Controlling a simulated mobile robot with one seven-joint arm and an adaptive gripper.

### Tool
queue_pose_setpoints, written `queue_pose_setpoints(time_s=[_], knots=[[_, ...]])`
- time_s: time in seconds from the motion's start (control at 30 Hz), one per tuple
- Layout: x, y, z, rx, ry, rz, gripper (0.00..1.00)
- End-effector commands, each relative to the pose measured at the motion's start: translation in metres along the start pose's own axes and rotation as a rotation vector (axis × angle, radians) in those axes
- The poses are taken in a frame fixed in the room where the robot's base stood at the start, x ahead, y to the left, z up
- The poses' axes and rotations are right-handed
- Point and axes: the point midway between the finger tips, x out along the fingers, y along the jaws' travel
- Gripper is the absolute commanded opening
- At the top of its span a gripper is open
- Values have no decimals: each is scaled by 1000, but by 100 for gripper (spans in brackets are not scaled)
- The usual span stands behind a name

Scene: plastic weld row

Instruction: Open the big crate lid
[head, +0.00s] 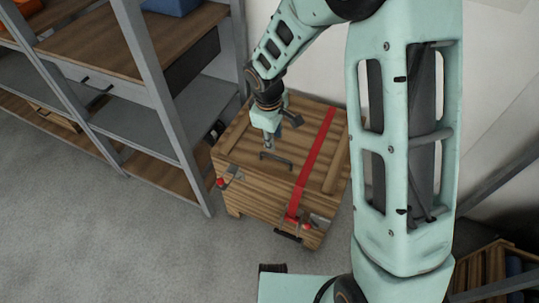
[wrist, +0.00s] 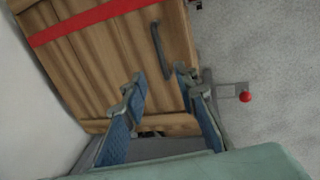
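The big wooden crate (head: 262,200) stands on the floor, and its lid (head: 240,150) lies shut on top. The lid has a dark bar handle (head: 276,160), which also shows in the wrist view (wrist: 160,50). A red strap (head: 314,160) runs across the lid; it is also in the wrist view (wrist: 92,22). My gripper (head: 270,146) is over the lid, close to the handle in the head view. In the wrist view my gripper (wrist: 160,84) has its blue-padded fingers apart with nothing between them. The handle lies beyond the fingertips and appears apart from them.
Red-knobbed latches sit at the crate's front left (head: 222,182) and front right (head: 306,226). A grey shelf unit (head: 160,100) stands close on the left, and a white wall is behind. Another wooden crate (head: 485,268) is at the lower right. The floor (head: 110,230) at front left is clear.

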Motion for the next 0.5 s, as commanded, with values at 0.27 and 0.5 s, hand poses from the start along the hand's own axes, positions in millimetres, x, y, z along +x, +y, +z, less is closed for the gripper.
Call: queue_pose_setpoints(time_s=[0.27,0.5], knots=[[41,-2,0,-5,-3,-4,27],[85,-2,0,-4,-3,-3,27]])
